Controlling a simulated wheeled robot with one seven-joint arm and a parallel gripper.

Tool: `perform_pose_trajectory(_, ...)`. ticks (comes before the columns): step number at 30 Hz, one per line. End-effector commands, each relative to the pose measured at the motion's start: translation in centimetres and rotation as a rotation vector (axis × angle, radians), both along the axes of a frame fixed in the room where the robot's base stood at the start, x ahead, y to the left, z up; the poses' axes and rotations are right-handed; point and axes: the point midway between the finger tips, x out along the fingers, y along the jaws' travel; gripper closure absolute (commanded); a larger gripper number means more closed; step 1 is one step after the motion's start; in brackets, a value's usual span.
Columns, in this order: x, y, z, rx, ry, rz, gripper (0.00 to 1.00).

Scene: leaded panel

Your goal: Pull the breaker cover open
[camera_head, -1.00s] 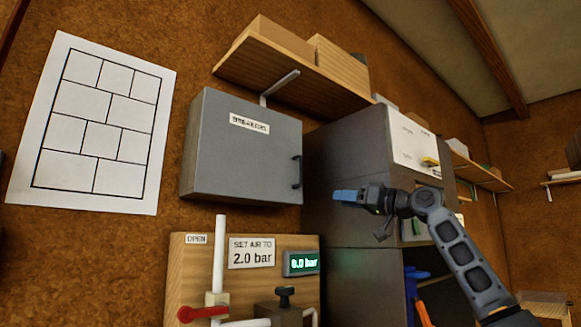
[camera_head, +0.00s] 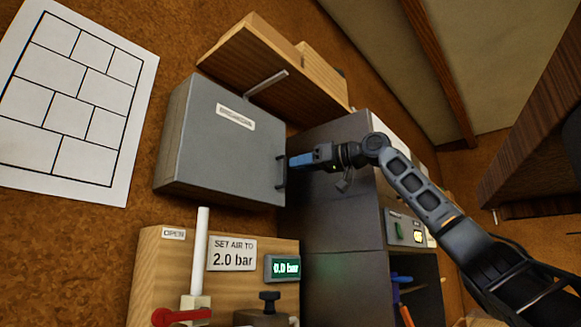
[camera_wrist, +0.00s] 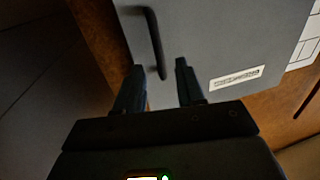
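The breaker cover (camera_head: 225,155) is the grey front of a box on the brown wall, labelled with a white strip, and it looks shut. Its dark bar handle (camera_head: 281,172) is at the cover's right edge. My gripper (camera_head: 291,161) is at the handle, coming from the right. In the wrist view the handle (camera_wrist: 153,38) runs down between the two fingertips of my gripper (camera_wrist: 160,72). The fingers are apart, with a gap visible on both sides of the handle's end. Whether either finger touches the bar is not clear.
A grey cabinet (camera_head: 340,225) stands close to the right.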

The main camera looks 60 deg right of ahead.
Motion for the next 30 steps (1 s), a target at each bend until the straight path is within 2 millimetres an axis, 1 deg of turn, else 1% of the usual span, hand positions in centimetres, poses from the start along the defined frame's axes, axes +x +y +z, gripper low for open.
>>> perform_pose_trajectory(1,0.8,0.0,0.2,-0.001,0.002,0.000,0.62)
perform_pose_trajectory(3,1.7,0.0,0.1,0.000,0.002,0.000,0.62)
perform_pose_trajectory(7,2.9,-0.1,0.1,0.001,0.001,0.001,0.62)
perform_pose_trajectory(11,3.4,-0.1,0.0,0.000,-0.001,0.000,0.62)
perform_pose_trajectory(18,3.4,-0.1,0.0,0.000,-0.001,0.000,0.63)
perform_pose_trajectory(30,3.4,-0.1,0.0,0.000,-0.001,0.001,1.00)
